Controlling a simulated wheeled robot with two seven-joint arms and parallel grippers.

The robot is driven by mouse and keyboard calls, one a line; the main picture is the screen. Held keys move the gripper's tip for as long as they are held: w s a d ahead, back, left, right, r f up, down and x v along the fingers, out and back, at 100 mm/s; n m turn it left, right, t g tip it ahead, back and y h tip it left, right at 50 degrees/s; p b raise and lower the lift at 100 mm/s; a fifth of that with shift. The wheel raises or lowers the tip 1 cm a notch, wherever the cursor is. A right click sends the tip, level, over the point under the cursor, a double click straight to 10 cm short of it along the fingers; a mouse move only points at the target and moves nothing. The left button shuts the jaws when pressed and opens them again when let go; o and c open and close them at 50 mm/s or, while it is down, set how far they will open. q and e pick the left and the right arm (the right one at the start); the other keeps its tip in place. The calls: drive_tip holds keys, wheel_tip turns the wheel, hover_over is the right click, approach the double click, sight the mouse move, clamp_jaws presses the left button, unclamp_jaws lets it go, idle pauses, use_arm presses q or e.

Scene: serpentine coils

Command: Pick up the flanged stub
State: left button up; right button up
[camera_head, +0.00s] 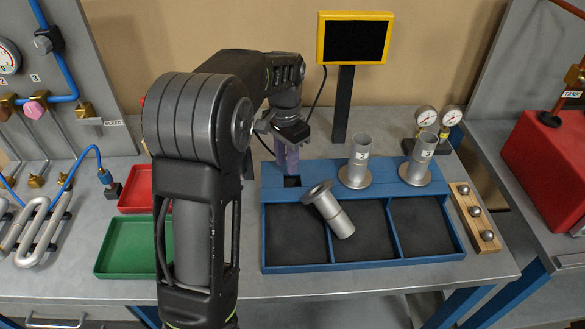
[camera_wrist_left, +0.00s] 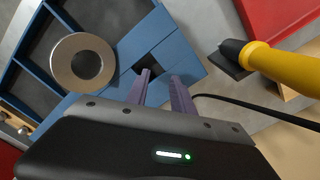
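A grey metal flanged stub (camera_head: 335,216) lies tilted in the blue tray at the divider between the left and middle compartments. Its flange faces up and left; in the left wrist view the flange shows as a ring (camera_wrist_left: 82,62). Two more flanged stubs stand upright on the blue rear ledge, one in the middle (camera_head: 357,165) and one at the right (camera_head: 418,162). My left gripper (camera_head: 288,165) points down at the ledge's empty square hole, left of the tilted stub. In the left wrist view its purple fingers (camera_wrist_left: 164,90) are apart with nothing between them. My right gripper is not in view.
The blue tray (camera_head: 365,264) has three dark compartments. A green tray (camera_head: 106,272) and a red tray (camera_head: 133,193) lie left, partly behind my arm. A yellow-framed screen (camera_head: 354,38), gauges (camera_head: 427,116) and a wooden block with steel balls (camera_head: 475,217) stand around it.

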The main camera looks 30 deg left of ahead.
use_arm(q)
drive_tip(key=shift+r, duration=0.15)
wheel_tip(320, 180, up, 8)
drive_tip(key=shift+f+b, duration=0.25)
drive_tip(key=shift+b, duration=0.2)
drive_tip(key=shift+o, duration=0.4)
